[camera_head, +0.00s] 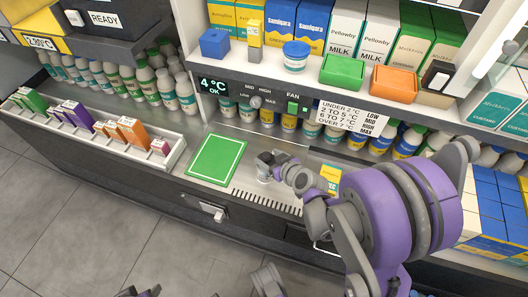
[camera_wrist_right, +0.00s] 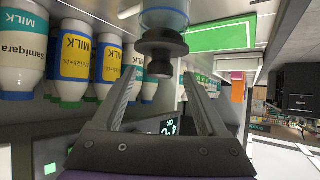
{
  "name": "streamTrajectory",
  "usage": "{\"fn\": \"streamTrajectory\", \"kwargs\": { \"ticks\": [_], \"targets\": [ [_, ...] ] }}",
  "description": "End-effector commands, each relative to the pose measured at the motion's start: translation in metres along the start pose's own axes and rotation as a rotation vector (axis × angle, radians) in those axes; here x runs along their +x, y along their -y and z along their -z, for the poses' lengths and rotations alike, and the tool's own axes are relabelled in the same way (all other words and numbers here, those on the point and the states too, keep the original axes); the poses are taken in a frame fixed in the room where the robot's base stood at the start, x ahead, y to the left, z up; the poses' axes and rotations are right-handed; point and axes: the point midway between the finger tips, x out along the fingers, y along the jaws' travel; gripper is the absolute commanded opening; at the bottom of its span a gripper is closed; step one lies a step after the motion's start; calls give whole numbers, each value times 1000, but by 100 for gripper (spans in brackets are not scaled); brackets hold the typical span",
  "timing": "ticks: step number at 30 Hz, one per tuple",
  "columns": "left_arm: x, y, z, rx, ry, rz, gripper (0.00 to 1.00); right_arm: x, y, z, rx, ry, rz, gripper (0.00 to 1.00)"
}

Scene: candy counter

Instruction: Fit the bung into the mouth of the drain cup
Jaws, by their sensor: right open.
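The dark grey bung (camera_wrist_right: 160,46) shows in the right wrist view, at the mouth of the clear bluish drain cup (camera_wrist_right: 165,17). The wrist picture is upside down, so the bung is on top of the cup. I cannot tell how deep it sits. My right gripper (camera_wrist_right: 160,76) is open, its fingertips apart on either side of the bung's knob. In the head view the right gripper (camera_head: 268,162) is above the cup (camera_head: 264,178) on the metal counter and largely hides the bung. Dark parts at the bottom left edge may be my left gripper (camera_head: 140,292); its jaws are unclear.
A green mat (camera_head: 216,159) lies left of the cup, and a slotted drain grille (camera_head: 268,202) is in front. Bottles line the back under the shelf with the temperature panel (camera_head: 250,92). A white tray of boxes (camera_head: 177,158) stands left. A yellow-and-white carton (camera_head: 330,178) is to the right.

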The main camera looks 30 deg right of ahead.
Motion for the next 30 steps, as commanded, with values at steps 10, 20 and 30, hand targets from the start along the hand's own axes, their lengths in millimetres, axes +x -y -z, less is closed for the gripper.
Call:
{"fn": "streamTrajectory", "kwargs": {
  "ticks": [10, 20, 30],
  "targets": [
    [-18, 0, 4, 0, -5, 0, 50, -50, 0, 1, 1, 0, -1, 76],
    [-18, 0, 4, 0, -5, 0, 50, -52, 0, 0, 0, 0, 0, 76],
    [-18, 0, 4, 0, -5, 0, 50, -52, 0, 0, 0, 0, 0, 76]
  ]
}}
